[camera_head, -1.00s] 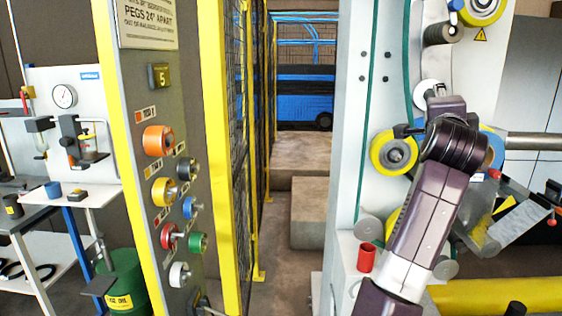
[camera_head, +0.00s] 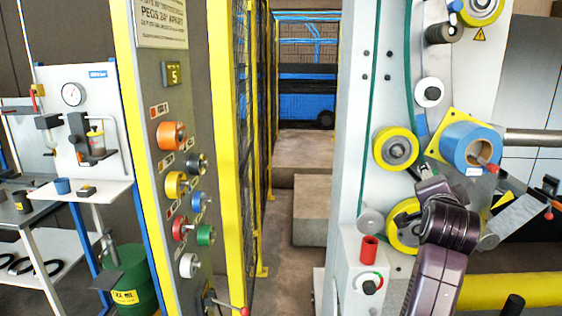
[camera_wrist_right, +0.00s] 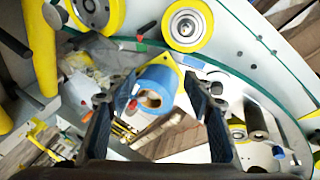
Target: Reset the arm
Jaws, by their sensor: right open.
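My right arm comes up from the bottom right of the head view. Its gripper (camera_head: 424,172) is small and partly hidden there, in front of the white machine panel and just below a yellow-rimmed roller (camera_head: 396,147). In the right wrist view the two dark fingers of my right gripper (camera_wrist_right: 150,90) stand wide apart with nothing held between them. A blue roll (camera_head: 466,147) is on the machine to the right of the gripper; it also shows beyond the fingers in the wrist view (camera_wrist_right: 158,84). My left gripper is not in view.
A control panel (camera_head: 187,120) with coloured buttons and a yellow fence (camera_head: 232,200) stand left of centre. A red cylinder (camera_head: 369,249) and a knob (camera_head: 370,284) are close left of my right arm. A yellow bar (camera_head: 510,290) lies at lower right.

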